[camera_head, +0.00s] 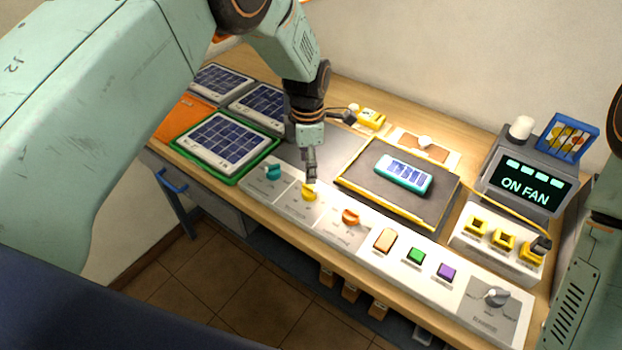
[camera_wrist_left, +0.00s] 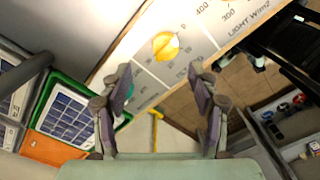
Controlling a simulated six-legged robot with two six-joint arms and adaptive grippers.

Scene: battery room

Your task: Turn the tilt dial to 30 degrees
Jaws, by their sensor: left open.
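A yellow dial (camera_head: 309,193) stands on the white front panel between a teal dial (camera_head: 273,172) and an orange dial (camera_head: 350,216). Their labels are too small to read in the head view. My left gripper (camera_head: 311,178) points down just above the yellow dial. In the left wrist view my left gripper (camera_wrist_left: 163,88) is open and empty, with the yellow dial (camera_wrist_left: 166,45) beyond its fingertips. Its scale is only partly legible. The teal dial is mostly hidden behind a finger there. "LIGHT W/m2" is printed further along the panel. My right gripper is out of view.
Solar panels (camera_head: 228,142) lie at the left, one in a green tray. A teal device (camera_head: 404,174) rests on a dark mat. Coloured buttons (camera_head: 415,255) and a grey knob (camera_head: 495,297) sit further right. A display (camera_head: 527,186) reads "ON FAN".

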